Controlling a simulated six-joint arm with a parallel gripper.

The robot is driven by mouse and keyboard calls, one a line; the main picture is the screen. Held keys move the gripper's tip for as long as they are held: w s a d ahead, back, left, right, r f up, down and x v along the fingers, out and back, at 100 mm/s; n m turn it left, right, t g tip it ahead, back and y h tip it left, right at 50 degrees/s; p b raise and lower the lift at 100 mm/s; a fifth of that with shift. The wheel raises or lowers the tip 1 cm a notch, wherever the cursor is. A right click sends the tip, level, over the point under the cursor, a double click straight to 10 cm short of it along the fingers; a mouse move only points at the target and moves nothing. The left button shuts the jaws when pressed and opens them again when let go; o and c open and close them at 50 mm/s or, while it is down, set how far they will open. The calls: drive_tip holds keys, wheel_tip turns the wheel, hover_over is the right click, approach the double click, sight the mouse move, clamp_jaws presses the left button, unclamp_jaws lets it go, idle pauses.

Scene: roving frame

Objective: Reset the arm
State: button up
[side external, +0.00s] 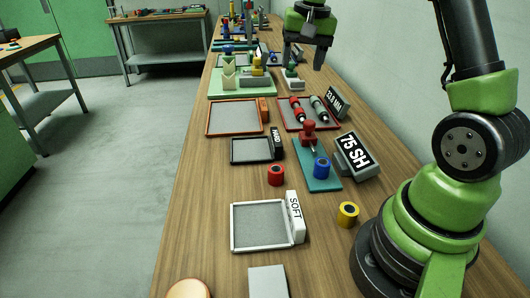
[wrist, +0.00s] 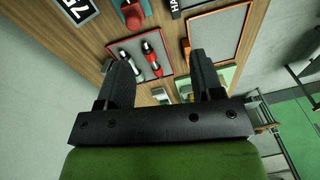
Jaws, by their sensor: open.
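My gripper (side external: 304,57) hangs above the far part of the bench, its fingers apart and nothing between them. In the wrist view my gripper (wrist: 160,80) also shows open and empty, with its two dark fingers over the bench top. My green and black arm reaches from the right side of the side external view. The gripper is clear of the objects below it, as far as the views show.
A wall runs along the right.

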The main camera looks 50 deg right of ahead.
drive_tip(key=s+a+r+n+t, duration=0.3)
drive_tip(key=s+a+r, duration=0.5)
drive_tip(key=a, duration=0.4)
drive_tip(key=s+a+n+t+y, duration=0.2)
drive_tip(key=s+a, duration=0.4)
drive_tip(key=s, duration=0.4)
drive_tip(key=shift+f+n, duration=0.35)
drive_tip(key=shift+n, duration=0.25)
